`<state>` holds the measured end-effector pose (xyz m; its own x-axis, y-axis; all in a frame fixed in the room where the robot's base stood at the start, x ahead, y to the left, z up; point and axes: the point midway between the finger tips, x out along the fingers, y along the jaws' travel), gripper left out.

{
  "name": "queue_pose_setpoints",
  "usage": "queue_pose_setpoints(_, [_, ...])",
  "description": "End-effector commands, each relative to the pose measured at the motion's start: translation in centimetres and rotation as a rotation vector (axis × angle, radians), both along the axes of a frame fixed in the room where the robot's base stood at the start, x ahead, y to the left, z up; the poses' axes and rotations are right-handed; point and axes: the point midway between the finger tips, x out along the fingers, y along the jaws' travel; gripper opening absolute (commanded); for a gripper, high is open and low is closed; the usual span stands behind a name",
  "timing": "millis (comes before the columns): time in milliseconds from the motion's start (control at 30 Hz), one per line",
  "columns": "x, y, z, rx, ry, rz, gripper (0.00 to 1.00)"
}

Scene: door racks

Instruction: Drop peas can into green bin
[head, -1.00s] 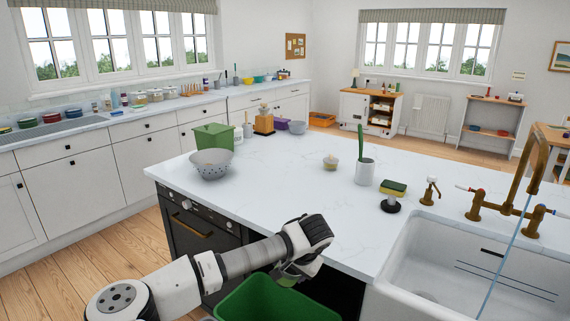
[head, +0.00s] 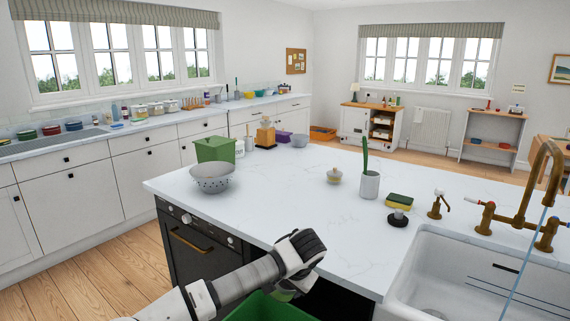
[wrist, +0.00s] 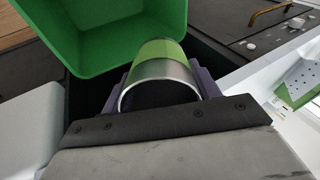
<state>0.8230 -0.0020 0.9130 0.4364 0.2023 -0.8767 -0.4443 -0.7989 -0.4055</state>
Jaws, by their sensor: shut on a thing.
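The peas can (wrist: 162,62), silver with a green label, is between the jaws of my gripper (wrist: 160,85) in the wrist view. My gripper is shut on it. The open green bin (wrist: 128,35) lies just beyond the can in the wrist view, and the can overlaps its rim in that picture. I cannot tell whether the can is over the opening. In the head view my gripper (head: 290,290) is low in front of the island, and the green bin (head: 268,308) is partly cut off at the bottom edge. The can is mostly hidden there.
The white island worktop (head: 290,205) is just beyond my gripper, with a grey colander (head: 211,178) and a green box (head: 215,149) on it. A dark oven (head: 195,255) is below its left side. A white sink (head: 470,275) is at the right.

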Motion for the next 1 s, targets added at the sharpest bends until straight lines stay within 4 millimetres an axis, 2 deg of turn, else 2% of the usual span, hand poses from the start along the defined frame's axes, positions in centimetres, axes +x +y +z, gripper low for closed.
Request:
queue_pose_setpoints(233, [0.0,0.0,0.0,0.001,-0.001,0.0,0.35])
queue_pose_setpoints(267, [0.0,0.0,0.0,0.001,-0.001,0.0,0.65])
queue_pose_setpoints(433, [0.0,0.0,0.0,0.001,-0.001,0.0,0.86])
queue_pose_setpoints(767, [-0.1,-0.1,0.2,0.0,-0.001,0.0,0.86])
queue_pose_setpoints(867, [-0.5,-0.2,1.0,0.001,-0.004,-0.001,0.86])
queue_pose_setpoints(1000, [-1.6,-0.7,3.2,0.004,-0.006,-0.002,0.86])
